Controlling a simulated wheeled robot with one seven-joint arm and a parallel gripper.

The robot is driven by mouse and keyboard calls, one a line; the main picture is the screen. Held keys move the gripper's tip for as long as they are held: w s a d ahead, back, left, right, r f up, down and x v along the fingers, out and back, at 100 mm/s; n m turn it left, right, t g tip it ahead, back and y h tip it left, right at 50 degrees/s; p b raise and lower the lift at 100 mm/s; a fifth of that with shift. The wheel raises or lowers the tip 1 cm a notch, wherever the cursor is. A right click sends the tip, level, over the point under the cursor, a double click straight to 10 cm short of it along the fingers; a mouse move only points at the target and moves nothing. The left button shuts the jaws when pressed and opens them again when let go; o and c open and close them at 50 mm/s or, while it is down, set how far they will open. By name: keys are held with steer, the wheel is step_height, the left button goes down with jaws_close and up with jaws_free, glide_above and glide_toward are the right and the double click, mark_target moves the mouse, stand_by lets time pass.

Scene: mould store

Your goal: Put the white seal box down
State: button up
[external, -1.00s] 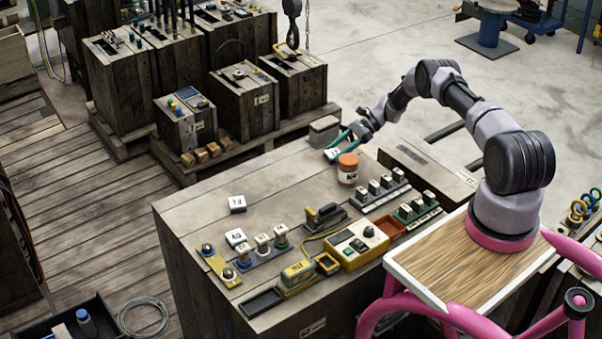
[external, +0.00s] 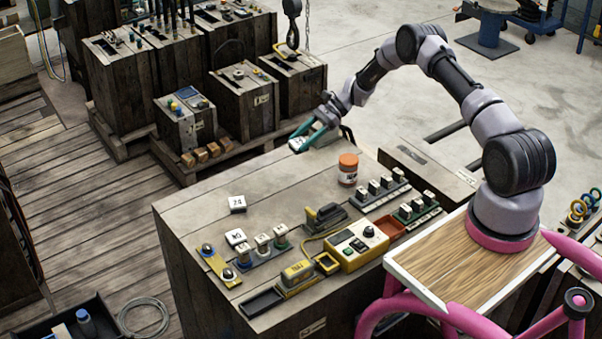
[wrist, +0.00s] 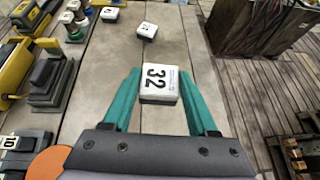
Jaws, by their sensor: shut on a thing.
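The white seal box (wrist: 158,84) is marked 32 and sits between the teal fingers of my gripper (wrist: 158,76) in the wrist view. My gripper is shut on it. In the external view the box (external: 297,144) shows at the tips of my gripper (external: 302,138), by the far edge of the wooden bench top (external: 275,170). I cannot tell whether a gap lies between box and bench. Two other white boxes lie on the bench, one marked 74 (external: 237,203) and one (external: 235,237) nearer the front; both also show ahead in the wrist view.
An orange-lidded jar (external: 348,169) stands right of my gripper. Holders with small blocks (external: 381,190), a black-handled tool (external: 325,216) and a yellow meter (external: 358,247) fill the bench's right and front. The bench between jar and box 74 is clear.

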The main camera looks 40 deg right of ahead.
steer(key=s+a+g, duration=0.1)
steer(key=s+a, duration=0.1)
steer(key=a, duration=0.8)
glide_above(280, 189)
steer(key=shift+n, duration=0.4)
step_height(280, 189, down, 6)
steer(key=shift+w+r, duration=0.1)
steer(key=shift+r, duration=0.15)
steer(key=shift+f, duration=2.15)
steer(key=shift+f, duration=0.15)
steer(key=o, duration=1.3)
steer(key=shift+o, duration=0.2)
